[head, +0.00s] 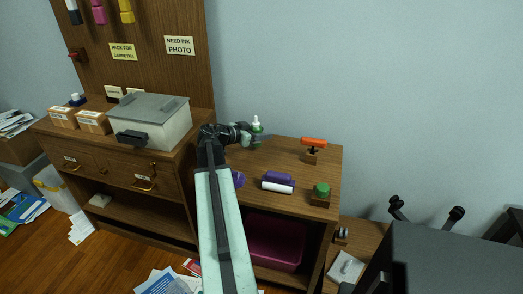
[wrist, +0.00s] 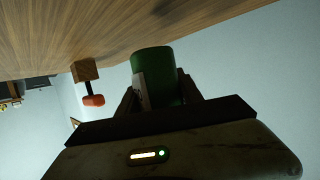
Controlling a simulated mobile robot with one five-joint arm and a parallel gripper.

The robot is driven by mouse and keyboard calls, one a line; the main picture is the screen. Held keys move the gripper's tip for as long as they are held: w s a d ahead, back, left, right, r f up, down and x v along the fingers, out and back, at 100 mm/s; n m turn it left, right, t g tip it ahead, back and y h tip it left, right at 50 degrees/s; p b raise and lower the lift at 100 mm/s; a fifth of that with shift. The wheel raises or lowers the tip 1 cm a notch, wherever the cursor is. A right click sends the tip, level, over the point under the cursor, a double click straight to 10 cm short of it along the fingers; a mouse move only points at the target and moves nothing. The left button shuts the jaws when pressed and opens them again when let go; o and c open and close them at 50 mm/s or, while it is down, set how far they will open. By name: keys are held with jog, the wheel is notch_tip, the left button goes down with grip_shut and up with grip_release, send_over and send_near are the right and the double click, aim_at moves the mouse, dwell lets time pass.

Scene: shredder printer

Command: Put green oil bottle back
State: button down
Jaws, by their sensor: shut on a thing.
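The green oil bottle (head: 256,127) stands upright with its white tip up, at the back left of the low wooden table in the head view. My gripper (head: 258,137) reaches over the table from the left and is shut on the bottle. In the wrist view, which is upside down, the green bottle (wrist: 153,62) sits between the two dark fingers of my gripper (wrist: 160,88). Its base end is close to the wooden surface. I cannot tell whether it touches.
On the table (head: 290,152) are an orange-handled item (head: 313,142) on a wooden block, a green-topped block (head: 320,189) and a purple item (head: 279,179) with a white roll. A grey lidded box (head: 160,112) stands on the cabinet at left.

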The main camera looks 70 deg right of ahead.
notch_tip(320, 180, down, 4)
jog(key=b, duration=0.4)
jog(key=shift+r, duration=0.3)
jog(key=shift+f, duration=0.25)
jog(key=c, duration=0.8)
grip_release()
jog(key=shift+r, duration=0.1)
jog(key=shift+w+a+r+p, duration=0.15)
jog(key=shift+r+p, duration=0.15)
jog(key=shift+p, duration=0.15)
jog(key=p+v, duration=0.3)
jog(key=v, duration=0.7)
jog(key=shift+w+a+r+p, duration=0.1)
jog(key=shift+a+r+p, duration=0.05)
jog(key=shift+a+p, duration=0.15)
jog(key=shift+w+a, duration=0.25)
jog(key=shift+a, duration=0.1)
